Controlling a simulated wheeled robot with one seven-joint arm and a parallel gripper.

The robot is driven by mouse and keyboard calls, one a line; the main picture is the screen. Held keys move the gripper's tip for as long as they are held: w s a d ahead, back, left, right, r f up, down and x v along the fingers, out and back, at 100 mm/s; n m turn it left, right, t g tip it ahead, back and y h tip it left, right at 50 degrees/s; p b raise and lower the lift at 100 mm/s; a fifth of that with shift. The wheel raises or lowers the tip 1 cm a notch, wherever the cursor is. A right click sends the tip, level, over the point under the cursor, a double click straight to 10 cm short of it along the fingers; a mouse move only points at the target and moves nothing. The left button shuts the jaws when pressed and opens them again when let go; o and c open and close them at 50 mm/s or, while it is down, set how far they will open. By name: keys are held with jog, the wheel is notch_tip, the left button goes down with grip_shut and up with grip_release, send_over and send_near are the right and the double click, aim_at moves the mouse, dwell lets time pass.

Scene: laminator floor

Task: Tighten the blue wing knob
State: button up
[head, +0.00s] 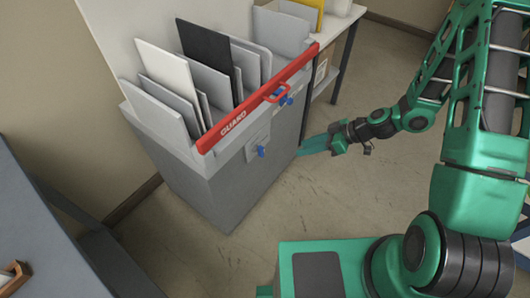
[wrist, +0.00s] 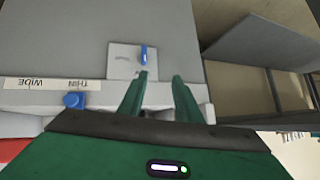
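A blue wing knob (head: 262,151) sits on a small light plate on the front of the grey machine (head: 222,190). In the wrist view the knob (wrist: 144,55) is narrow and stands lengthwise on its plate (wrist: 122,62), just beyond the tip of my left finger. My gripper (head: 301,152) is to the right of the knob in the head view, with a visible gap between them. In the wrist view my gripper (wrist: 160,77) has its two green fingers apart and nothing between them. The plate's small print is unreadable.
A second blue knob (wrist: 73,100) sits by a label (wrist: 52,84) reading THIN and WIDE. The red GUARD bar (head: 240,113), with a handle (head: 277,92), crosses the machine's top edge above the knobs. Upright panels (head: 205,55) stand behind it. Open floor (head: 330,200) lies to the right.

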jog(key=w+a+f+t+y, duration=0.2)
jog(key=a+f, duration=0.2)
jog(key=f, duration=0.1)
jog(key=m+t, duration=0.2)
jog(key=t, duration=0.1)
send_near(264, 152)
jog(key=shift+h, duration=0.4)
jog(key=x, duration=0.9)
jog(key=shift+a+r, duration=0.3)
grip_shut()
